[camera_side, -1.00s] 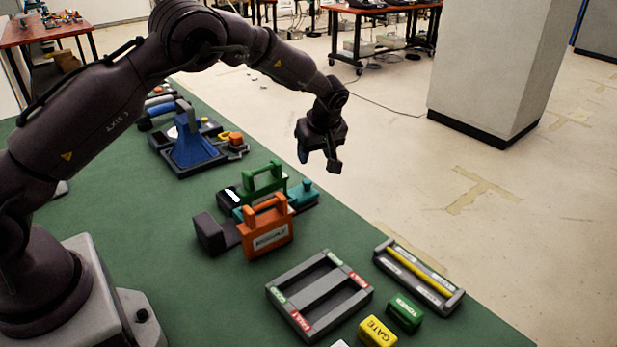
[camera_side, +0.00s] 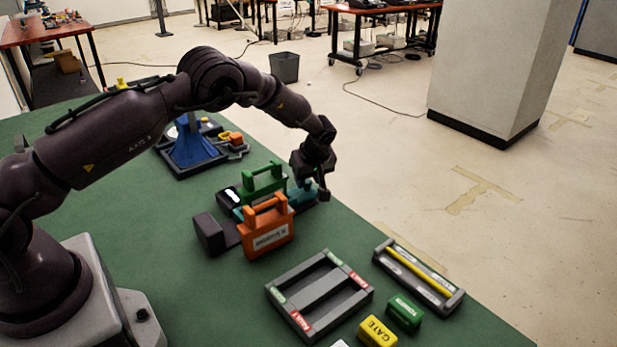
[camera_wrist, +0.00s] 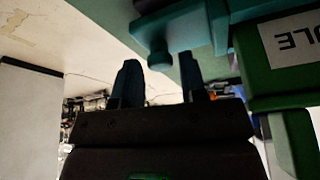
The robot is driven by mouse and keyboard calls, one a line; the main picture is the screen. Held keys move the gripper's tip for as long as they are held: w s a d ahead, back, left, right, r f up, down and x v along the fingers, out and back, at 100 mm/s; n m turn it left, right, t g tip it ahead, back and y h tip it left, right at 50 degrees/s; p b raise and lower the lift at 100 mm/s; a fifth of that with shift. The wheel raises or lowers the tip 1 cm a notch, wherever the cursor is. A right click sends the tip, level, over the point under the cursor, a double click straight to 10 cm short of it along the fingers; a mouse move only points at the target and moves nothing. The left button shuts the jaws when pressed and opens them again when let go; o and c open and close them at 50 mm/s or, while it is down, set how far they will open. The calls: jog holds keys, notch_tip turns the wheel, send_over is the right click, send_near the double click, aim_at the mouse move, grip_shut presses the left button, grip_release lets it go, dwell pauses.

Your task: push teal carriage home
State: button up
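The teal carriage (camera_side: 299,191) sits low behind the green and orange handled modules, at their right end, partly hidden by my gripper. My gripper (camera_side: 320,192) is pointed down at the carriage's right end, close to the table's far edge. In the wrist view the carriage (camera_wrist: 178,28) fills the top middle, with a round knob hanging toward the fingers. My gripper's two dark fingers (camera_wrist: 161,80) stand apart there, with nothing seen held between them. One finger seems to overlap the carriage; I cannot tell whether they touch.
The green handled module (camera_side: 264,177) and orange handled module (camera_side: 266,235) stand upright close together beside the carriage, by a dark block (camera_side: 211,232). A grey two-slot tray (camera_side: 318,293), a narrow tray with a yellow bar (camera_side: 418,275) and loose labelled blocks lie nearer. Open floor lies beyond the table edge.

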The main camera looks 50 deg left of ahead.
aim_at(289, 192)
grip_shut()
jog(key=shift+s, duration=2.8)
jog(key=shift+o, duration=1.7)
grip_release()
jog(key=shift+w, duration=0.1)
jog(key=v, duration=1.3)
